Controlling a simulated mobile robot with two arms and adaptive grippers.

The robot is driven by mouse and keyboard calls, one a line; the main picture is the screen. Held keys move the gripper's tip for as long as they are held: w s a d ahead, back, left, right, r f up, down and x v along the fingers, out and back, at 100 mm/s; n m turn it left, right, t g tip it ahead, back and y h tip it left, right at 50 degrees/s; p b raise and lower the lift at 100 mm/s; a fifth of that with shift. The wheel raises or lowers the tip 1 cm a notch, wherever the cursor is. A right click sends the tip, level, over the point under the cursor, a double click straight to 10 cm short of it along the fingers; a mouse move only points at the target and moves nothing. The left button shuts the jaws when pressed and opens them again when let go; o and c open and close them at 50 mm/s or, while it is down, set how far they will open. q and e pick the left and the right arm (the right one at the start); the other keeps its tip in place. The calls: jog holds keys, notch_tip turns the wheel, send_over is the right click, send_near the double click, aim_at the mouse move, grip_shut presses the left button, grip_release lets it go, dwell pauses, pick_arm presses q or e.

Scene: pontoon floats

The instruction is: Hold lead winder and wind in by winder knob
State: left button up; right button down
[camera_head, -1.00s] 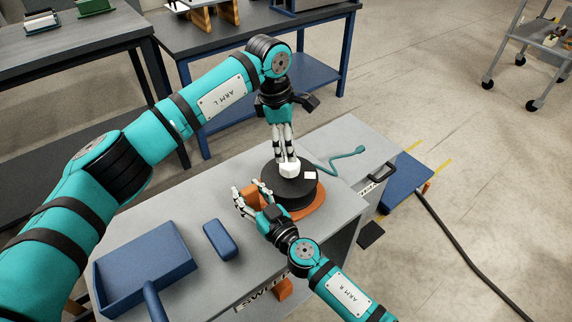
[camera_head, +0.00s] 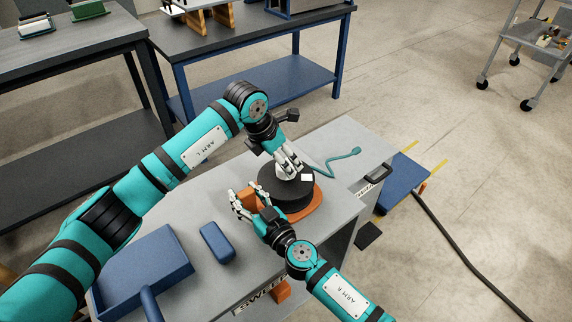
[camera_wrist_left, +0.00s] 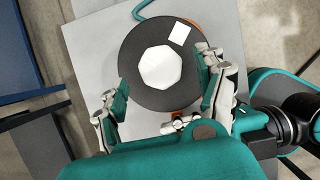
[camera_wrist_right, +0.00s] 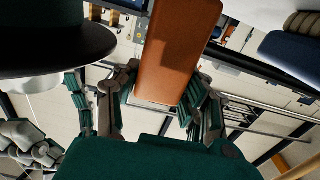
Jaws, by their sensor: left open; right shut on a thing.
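The lead winder has a black drum (camera_head: 290,193) on an orange base (camera_head: 313,207), on the grey bench top. A white winder knob (camera_wrist_left: 160,68) stands on the drum, partly hidden by fingers in the head view. My left gripper (camera_head: 287,162) is above the drum at the knob. In the left wrist view its open fingers (camera_wrist_left: 166,95) lie either side of the knob with gaps showing. My right gripper (camera_head: 243,202) is shut on the winder's orange handle (camera_wrist_right: 172,50), left of the drum. A teal lead (camera_head: 336,162) runs from behind the drum.
A blue dustpan (camera_head: 140,270) and a blue block (camera_head: 217,242) lie on the bench left of the winder. A black handle (camera_head: 378,173) is at the bench's right end. A dark table (camera_head: 200,42) stands behind. A dark cable (camera_head: 460,245) crosses the floor.

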pick_arm(q)
jog(key=shift+x, duration=2)
jog(key=c, duration=1.1)
